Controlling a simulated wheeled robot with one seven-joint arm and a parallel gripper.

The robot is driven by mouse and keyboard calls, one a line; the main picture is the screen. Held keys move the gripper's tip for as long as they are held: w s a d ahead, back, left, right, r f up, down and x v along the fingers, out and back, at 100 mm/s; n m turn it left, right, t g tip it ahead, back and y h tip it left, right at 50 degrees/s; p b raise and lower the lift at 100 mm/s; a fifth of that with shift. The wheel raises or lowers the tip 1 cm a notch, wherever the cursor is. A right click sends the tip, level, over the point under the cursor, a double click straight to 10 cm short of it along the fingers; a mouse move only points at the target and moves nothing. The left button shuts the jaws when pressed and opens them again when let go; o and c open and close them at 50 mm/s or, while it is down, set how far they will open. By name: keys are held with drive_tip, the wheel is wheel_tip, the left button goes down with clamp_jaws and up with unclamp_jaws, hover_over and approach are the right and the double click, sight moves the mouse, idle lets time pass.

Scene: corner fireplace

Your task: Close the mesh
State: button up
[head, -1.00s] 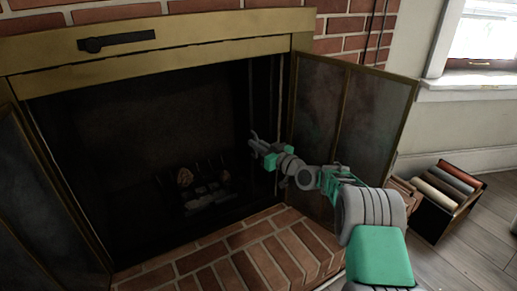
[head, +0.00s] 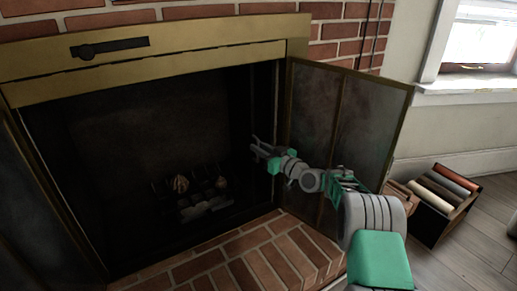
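The fireplace opening is dark. A dark, hanging strip that looks like the mesh (head: 269,105) is bunched at the right side of the opening, just inside the gold frame; its edges are hard to make out. My gripper (head: 256,147) is in front of the opening near this strip, pointing left and inward. Its two fingers look apart, with nothing visible between them. I cannot tell whether it touches the mesh.
A framed glass door (head: 345,140) stands open at right, close behind my arm; another (head: 35,200) stands open at left. A brick hearth (head: 235,262) lies below. Logs (head: 190,190) sit inside. A box of rolls (head: 440,205) stands on the floor at right.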

drive_tip(key=shift+s, duration=0.1)
idle(0.3)
drive_tip(key=p+v, duration=0.2)
drive_tip(key=v, duration=0.5)
drive_tip(key=shift+s+d+p, duration=0.2)
drive_tip(key=shift+s+p, duration=0.05)
drive_tip(key=shift+p, duration=0.1)
